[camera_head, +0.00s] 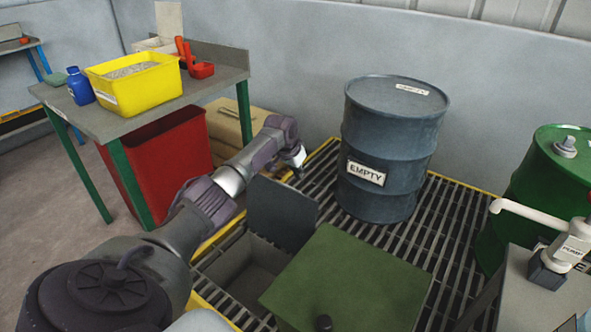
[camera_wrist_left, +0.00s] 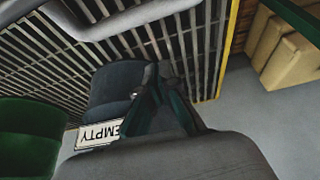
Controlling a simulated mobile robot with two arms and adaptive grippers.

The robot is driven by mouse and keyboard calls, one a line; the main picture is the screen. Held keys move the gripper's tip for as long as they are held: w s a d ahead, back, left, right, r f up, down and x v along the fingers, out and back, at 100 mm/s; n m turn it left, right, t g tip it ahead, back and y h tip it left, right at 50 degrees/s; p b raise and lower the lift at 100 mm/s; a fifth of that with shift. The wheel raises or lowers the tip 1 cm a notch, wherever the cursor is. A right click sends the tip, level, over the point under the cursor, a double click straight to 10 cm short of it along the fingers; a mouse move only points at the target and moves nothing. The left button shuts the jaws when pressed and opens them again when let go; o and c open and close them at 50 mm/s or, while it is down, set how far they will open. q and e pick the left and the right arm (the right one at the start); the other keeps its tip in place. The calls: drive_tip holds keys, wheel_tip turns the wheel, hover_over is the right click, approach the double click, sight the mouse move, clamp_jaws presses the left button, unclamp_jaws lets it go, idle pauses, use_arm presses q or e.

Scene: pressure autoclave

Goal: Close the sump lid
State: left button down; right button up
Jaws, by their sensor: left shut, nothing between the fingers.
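The sump lid (camera_head: 283,212), a dark grey plate, stands raised and steeply tilted at the back edge of the sump opening (camera_head: 243,268) in the floor grating. The opening is uncovered. My left arm reaches in from the left, and its gripper (camera_head: 298,170) is just behind and above the lid's upper edge. I cannot tell whether it touches the lid. In the left wrist view, the gripper's dark fingers (camera_wrist_left: 160,92) are together with nothing between them. The lid cannot be clearly picked out there. My right gripper is not in view.
A blue-grey EMPTY drum (camera_head: 388,150) stands on the grating (camera_head: 432,217) right of the gripper. A green panel with a black knob (camera_head: 350,280) lies in front, beside the opening. A green drum (camera_head: 545,185) is right; a workbench (camera_head: 110,120) and red bin (camera_head: 165,160) are left.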

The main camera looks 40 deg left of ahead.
use_arm(q)
drive_tip(key=shift+s+d+f, duration=0.1)
drive_tip(key=shift+s+f, duration=0.15)
drive_tip(key=shift+s, duration=0.7)
drive_tip(key=shift+s+d+f, duration=0.1)
drive_tip(key=shift+s+f, duration=0.1)
drive_tip(key=shift+s, duration=0.75)
drive_tip(key=shift+p, duration=0.4)
